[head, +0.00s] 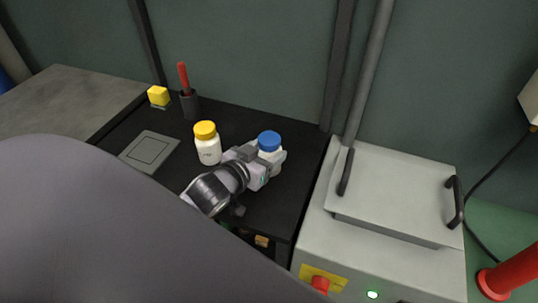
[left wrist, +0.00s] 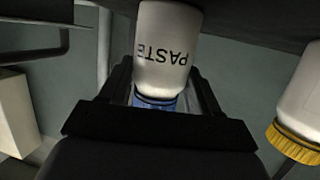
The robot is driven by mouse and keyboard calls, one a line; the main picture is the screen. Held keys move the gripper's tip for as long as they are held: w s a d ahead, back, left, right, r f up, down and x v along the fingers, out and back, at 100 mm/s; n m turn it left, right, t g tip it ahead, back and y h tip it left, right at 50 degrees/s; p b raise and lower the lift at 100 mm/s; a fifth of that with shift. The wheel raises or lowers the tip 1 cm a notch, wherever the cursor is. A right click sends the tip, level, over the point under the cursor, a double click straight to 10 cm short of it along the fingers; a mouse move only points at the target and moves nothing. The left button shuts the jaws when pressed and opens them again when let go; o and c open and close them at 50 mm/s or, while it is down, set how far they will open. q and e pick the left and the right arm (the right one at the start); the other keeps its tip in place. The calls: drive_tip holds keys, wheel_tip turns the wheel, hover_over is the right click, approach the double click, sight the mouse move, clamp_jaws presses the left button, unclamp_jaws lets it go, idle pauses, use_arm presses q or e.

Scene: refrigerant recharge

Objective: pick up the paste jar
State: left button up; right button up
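The paste jar (head: 269,143) is a white jar with a blue cap, upright near the right edge of the black tabletop. In the left wrist view the jar (left wrist: 166,50) appears inverted, with "PASTE" lettering and its blue cap low between the fingers. My left gripper (head: 266,166) reaches it from the lower left in the head view, with its fingers on both sides of the jar. The wrist view shows the gripper (left wrist: 162,88) close around it, but whether the fingers press on it is unclear. My right gripper is not in view.
A white jar with a yellow cap (head: 207,145) stands left of the gripper. A black holder with a red-handled tool (head: 189,103), a yellow block (head: 158,96) and a grey square plate (head: 149,151) lie farther left. A grey machine (head: 395,195) stands right of the table.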

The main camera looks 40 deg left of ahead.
use_arm(q)
drive_tip(key=c, duration=0.5)
drive_tip(key=shift+r, duration=0.2)
